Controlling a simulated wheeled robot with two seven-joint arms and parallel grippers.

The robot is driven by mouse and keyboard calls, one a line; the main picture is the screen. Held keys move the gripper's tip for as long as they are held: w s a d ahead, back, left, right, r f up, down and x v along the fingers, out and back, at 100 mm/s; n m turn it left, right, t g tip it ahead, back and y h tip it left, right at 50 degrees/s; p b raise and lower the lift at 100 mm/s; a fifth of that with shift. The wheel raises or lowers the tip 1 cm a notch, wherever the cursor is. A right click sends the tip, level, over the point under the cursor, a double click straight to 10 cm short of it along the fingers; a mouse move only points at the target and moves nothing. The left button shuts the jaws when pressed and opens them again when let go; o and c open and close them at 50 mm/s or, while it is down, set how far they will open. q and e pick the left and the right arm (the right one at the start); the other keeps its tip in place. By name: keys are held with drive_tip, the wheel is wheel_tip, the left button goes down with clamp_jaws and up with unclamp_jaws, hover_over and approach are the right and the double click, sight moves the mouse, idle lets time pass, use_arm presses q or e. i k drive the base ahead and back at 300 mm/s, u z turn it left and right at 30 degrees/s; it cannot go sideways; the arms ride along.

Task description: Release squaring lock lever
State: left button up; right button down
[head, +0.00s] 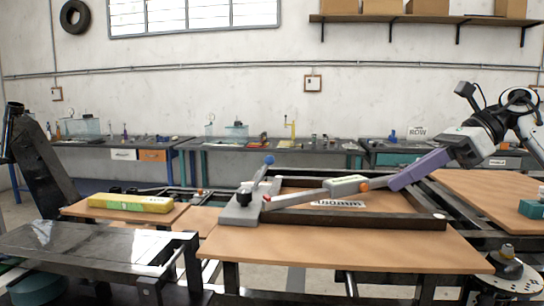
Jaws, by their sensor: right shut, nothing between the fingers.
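A grey clamp block (240,208) with a black knob sits at the near left corner of a dark rectangular frame (350,218) on the wooden bench. A lever with a blue ball end (268,160) rises from beside this block and leans up to the right; it looks like the squaring lock lever. My left gripper is not in view.
A yellow and green box (130,203) lies on a board to the left. A dark metal table (80,245) stands at the front left. The front strip of the wooden bench (340,250) is clear. Workbenches line the back wall.

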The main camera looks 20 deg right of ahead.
sight(270, 160)
drive_tip(key=i, duration=0.9)
